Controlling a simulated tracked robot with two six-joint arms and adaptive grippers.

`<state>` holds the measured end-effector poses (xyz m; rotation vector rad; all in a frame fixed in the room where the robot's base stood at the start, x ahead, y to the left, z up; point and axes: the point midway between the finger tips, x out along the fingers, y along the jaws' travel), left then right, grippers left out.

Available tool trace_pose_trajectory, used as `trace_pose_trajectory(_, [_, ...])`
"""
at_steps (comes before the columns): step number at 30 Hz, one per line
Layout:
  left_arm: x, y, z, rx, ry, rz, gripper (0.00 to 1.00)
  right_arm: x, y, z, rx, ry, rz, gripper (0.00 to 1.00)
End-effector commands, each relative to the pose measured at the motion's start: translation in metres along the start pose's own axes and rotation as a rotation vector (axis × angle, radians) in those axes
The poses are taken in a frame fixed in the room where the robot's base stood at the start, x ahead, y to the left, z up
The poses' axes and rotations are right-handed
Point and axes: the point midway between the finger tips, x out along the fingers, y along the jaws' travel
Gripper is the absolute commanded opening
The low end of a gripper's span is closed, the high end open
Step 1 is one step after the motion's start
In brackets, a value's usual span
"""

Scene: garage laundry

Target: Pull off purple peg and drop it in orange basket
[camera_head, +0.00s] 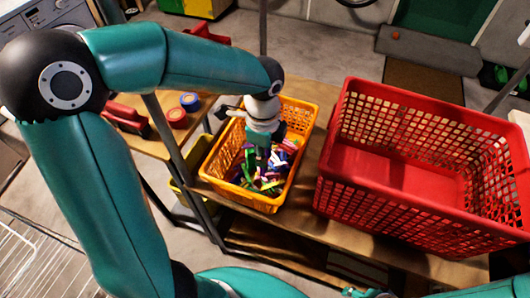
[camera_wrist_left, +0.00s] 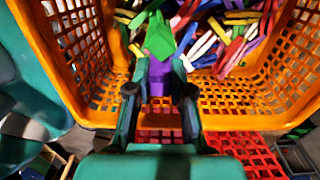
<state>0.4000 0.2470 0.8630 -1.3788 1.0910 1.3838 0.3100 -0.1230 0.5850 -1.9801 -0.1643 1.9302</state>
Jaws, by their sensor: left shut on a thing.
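The orange basket (camera_head: 240,198) stands on the wooden shelf and holds a heap of mixed-colour pegs (camera_head: 262,180). My left gripper (camera_head: 257,158) points down into this basket, over the heap. In the left wrist view, the left gripper (camera_wrist_left: 158,88) is shut on a purple peg (camera_wrist_left: 158,85), which shows between its fingers inside the orange basket (camera_wrist_left: 240,120). A bright green peg (camera_wrist_left: 160,40) is just beyond the fingertips. I cannot tell whether the purple peg touches the heap. My right gripper does not show.
A large, empty-looking red basket (camera_head: 420,190) stands on the shelf right of the orange one. Blue (camera_head: 190,100) and red (camera_head: 177,117) round items and a red tool (camera_head: 126,117) lie on the wood to the left. A dark metal post stands close left of the orange basket.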

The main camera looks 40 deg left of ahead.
Motion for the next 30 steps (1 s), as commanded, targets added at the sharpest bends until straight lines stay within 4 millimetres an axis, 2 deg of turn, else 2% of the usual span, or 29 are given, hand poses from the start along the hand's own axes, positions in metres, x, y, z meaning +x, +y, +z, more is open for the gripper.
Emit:
trace_pose_trajectory(1, [0.000, 0.000, 0.000, 0.000, 0.000, 0.000, 0.00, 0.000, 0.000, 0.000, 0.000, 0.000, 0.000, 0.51])
trace_pose_trajectory(2, [0.000, 0.000, 0.000, 0.000, 0.000, 0.000, 0.23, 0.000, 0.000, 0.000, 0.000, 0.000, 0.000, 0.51])
trace_pose_trajectory(7, [0.000, 0.000, 0.000, -0.001, 0.000, 0.000, 0.51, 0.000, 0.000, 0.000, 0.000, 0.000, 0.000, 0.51])
trace_pose_trajectory(16, [-0.001, 0.000, 0.000, -0.001, 0.000, 0.000, 0.51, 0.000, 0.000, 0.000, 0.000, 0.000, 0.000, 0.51])
trace_pose_trajectory(20, [-0.007, -0.001, 0.000, -0.002, 0.001, -0.002, 0.51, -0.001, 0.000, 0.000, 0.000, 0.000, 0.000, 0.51])
trace_pose_trajectory(23, [-0.019, -0.001, 0.000, -0.002, 0.001, -0.004, 0.51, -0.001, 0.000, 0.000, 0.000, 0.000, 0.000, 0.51])
trace_pose_trajectory(30, [-0.066, -0.002, 0.000, -0.001, 0.003, -0.007, 0.51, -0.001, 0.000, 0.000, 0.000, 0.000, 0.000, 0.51])
